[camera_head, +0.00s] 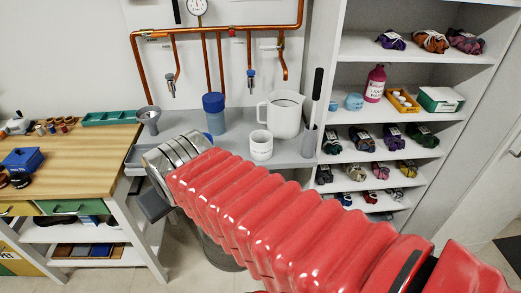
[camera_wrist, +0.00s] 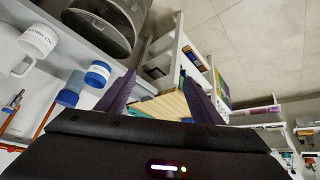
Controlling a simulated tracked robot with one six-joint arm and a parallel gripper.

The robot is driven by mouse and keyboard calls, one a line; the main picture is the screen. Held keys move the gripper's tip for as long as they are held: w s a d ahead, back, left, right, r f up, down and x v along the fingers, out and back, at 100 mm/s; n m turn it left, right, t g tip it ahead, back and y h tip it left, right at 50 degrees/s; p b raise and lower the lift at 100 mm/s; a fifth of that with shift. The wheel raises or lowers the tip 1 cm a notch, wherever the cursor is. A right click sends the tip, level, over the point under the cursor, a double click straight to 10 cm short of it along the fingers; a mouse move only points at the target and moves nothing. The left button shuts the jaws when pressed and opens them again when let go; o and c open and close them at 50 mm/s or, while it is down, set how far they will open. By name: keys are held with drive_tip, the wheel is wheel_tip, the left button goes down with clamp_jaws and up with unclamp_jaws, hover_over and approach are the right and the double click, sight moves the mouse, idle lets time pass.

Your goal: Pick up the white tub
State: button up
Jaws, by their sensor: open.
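The white tub (camera_head: 261,146), a small cylinder with faint lettering, stands upright on the grey counter, in front of a larger white jug. It also shows at the upper left of the wrist view (camera_wrist: 37,41). My gripper (camera_wrist: 160,78) is open, with two dark purple fingers spread apart and nothing between them. The tub is well to the left of the fingers in the wrist view, not touching them. In the head view my red-sleeved arm crosses in front of the counter, and the fingers cannot be made out there.
The white jug (camera_head: 286,117) stands close behind the tub. A blue-lidded container (camera_head: 214,114) is to its left, and a grey holder with a dark-handled tool (camera_head: 310,140) to its right. Copper pipes (camera_head: 220,33) run above. A wooden bench (camera_head: 75,150) is left, and shelves with yarn (camera_head: 380,139) right.

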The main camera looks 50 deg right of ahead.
drive_tip(key=o, duration=0.6)
drive_tip(key=w+d+h, duration=0.1)
drive_tip(key=d, duration=0.3)
drive_tip(key=w+d+f+m+h, duration=0.1)
drive_tip(key=w+d, duration=0.1)
drive_tip(key=d, duration=0.2)
drive_tip(key=w+d+m+t+h, duration=0.1)
drive_tip(key=w+d, duration=0.1)
drive_tip(key=d, duration=0.3)
drive_tip(key=shift+w+f, duration=0.25)
drive_tip(key=shift+f, duration=0.15)
drive_tip(key=m+t+h, duration=0.2)
drive_tip(key=m+t, duration=0.1)
drive_tip(key=t, duration=0.1)
approach(265, 146)
drive_tip(key=x, duration=0.3)
drive_tip(key=shift+w+d+f, duration=0.1)
drive_tip(key=shift+d+f, duration=0.05)
drive_tip(key=x, duration=0.8)
drive_tip(key=shift+w+d, duration=0.1)
drive_tip(key=shift+w, duration=0.15)
drive_tip(key=shift+w+d+f, duration=0.1)
